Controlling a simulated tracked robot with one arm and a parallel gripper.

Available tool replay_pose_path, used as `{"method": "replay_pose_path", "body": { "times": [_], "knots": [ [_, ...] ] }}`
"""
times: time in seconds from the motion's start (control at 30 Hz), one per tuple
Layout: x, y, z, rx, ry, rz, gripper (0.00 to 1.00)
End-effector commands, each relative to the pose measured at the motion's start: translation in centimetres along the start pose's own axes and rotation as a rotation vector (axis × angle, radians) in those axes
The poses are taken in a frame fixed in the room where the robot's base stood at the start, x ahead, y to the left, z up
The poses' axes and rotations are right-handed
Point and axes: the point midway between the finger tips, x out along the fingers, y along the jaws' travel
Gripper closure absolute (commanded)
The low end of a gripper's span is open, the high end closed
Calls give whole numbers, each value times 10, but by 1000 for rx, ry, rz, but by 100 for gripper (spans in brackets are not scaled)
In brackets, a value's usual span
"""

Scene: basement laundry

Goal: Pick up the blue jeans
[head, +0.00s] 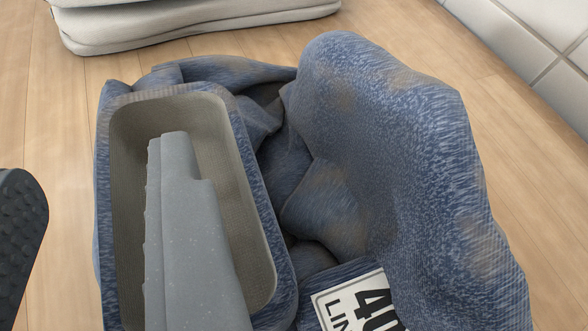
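The blue jeans (385,150) lie crumpled on the wood floor and fill the middle and right of the view. Their folds bulge high on the right, with brownish worn patches. A beige-lined recess (225,165) with a blue denim rim shows in their left part. My gripper (97,160) reaches in from the lower left. Its dark bumpy finger is at the left edge, apart from the jeans. A grey toothed piece, apparently its other jaw, stands in front of the recess. The two are spread, with nothing held between them. Whether the grey piece touches the jeans is unclear.
A white label (362,303) with black print, partly cut off, shows at the bottom over the denim. A folded pale grey cloth stack (190,20) lies on the floor behind. A tiled wall (535,45) stands at the upper right. Bare wood floor (60,130) is free at left.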

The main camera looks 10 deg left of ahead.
Motion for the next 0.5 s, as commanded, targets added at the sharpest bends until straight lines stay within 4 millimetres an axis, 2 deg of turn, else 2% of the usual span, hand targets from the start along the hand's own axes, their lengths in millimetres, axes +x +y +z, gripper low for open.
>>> {"method": "replay_pose_path", "body": {
  "times": [0.1, 0.33, 0.37, 0.47, 0.5],
  "knots": [
    [14, 0, 1, -1, 1, -1, 69],
    [16, 0, 0, 1, -1, 1, 69],
    [16, 0, 0, 1, -1, 1, 72],
    [16, 0, 0, 1, 0, 0, 100],
    [15, 0, 0, 1, -1, 0, 100]
  ]
}}
